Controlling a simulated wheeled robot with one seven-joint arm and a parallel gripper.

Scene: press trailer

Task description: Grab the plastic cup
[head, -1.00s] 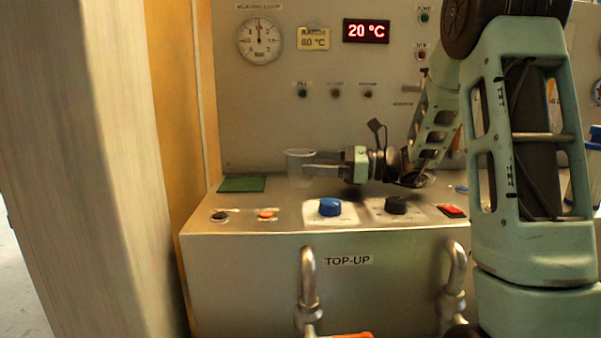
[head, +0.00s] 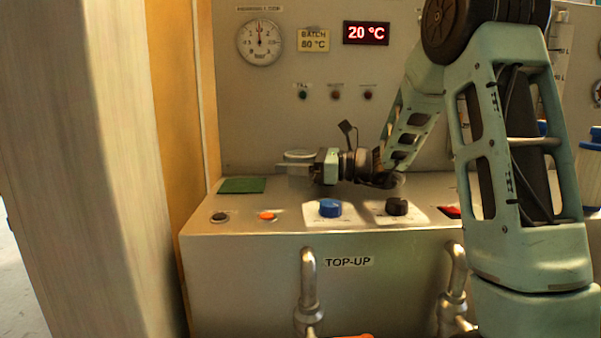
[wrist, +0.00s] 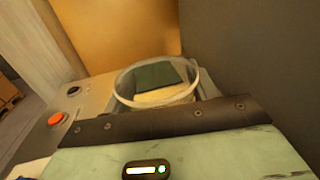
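The clear plastic cup stands upright on the metal counter; its round rim (head: 299,154) shows just above my gripper in the head view. My gripper (head: 292,170) points left, level with the cup, and its fingers hide much of the cup's body. In the wrist view the cup's rim (wrist: 157,86) lies between my two fingers (wrist: 160,98), one at each side. The fingers are apart around the cup, close to its sides; whether they touch it is hard to see.
A green pad (head: 242,185) lies left of the cup. Along the counter's front are a black button, an orange button (head: 267,216), a blue knob (head: 330,208) and a black knob (head: 397,206). The panel wall stands close behind; metal taps (head: 308,285) stick out below.

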